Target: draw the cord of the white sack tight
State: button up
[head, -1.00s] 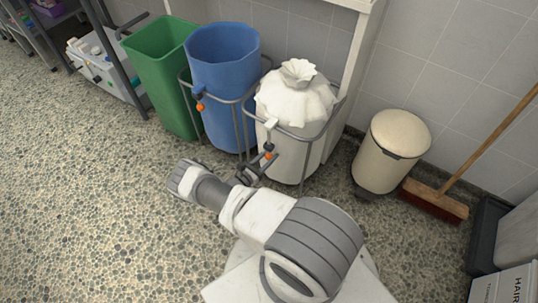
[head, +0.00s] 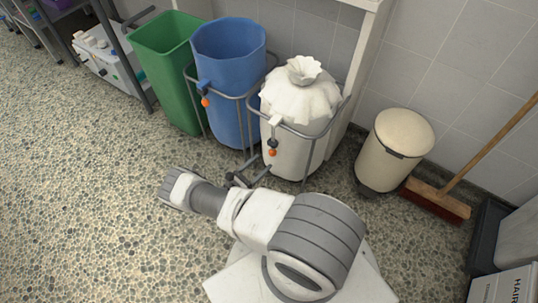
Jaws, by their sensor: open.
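The white sack (head: 300,103) hangs in a grey wire frame, right of a blue sack. Its top is gathered into a narrow, ruffled neck (head: 304,70), with folds spreading below. At its front hang a dark cord lock (head: 272,143) and an orange bead (head: 272,153) on the cord. My gripper (head: 250,173) is open, just below and left of the bead, and looks apart from it. My forearm and wrist partly hide it. The cord's run around the neck cannot be made out.
A blue sack (head: 230,75) with its own orange bead and a green bin (head: 172,70) stand to the left. A cream pedal bin (head: 394,150) and a broom (head: 436,199) stand to the right. The pebbled floor at left is clear.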

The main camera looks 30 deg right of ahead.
jog(key=v, duration=1)
jog(key=shift+a, duration=0.1)
jog(key=w+a+r+m+g+y, duration=0.1)
jog(key=w+r+m+g+y, duration=0.15)
jog(key=r, duration=0.55)
jog(key=w+a+r+m+g+y, duration=0.1)
jog(key=w+a+r+m+g, duration=0.2)
jog(key=r, duration=0.4)
jog(key=w+r+m+g+y, duration=0.2)
jog(key=r+m, duration=0.2)
jog(key=r, duration=0.4)
jog(key=s+r+m+t+y, duration=0.1)
jog(key=s+r+m+y, duration=0.15)
jog(key=r, duration=0.75)
jog(key=s+r+m+y, duration=0.1)
jog(key=r+m+y, duration=0.25)
jog(key=r, duration=0.65)
jog(key=s+a+r+m+t+y, duration=0.1)
jog(key=s+r+m+t+y, duration=0.6)
jog(key=s+r, duration=1.05)
notch_tip(320, 180, up, 25)
jog(key=s+n+h+p, duration=0.1)
jog(key=s+p, duration=0.1)
jog(key=p, duration=2.5)
jog(key=shift+n+t, duration=0.35)
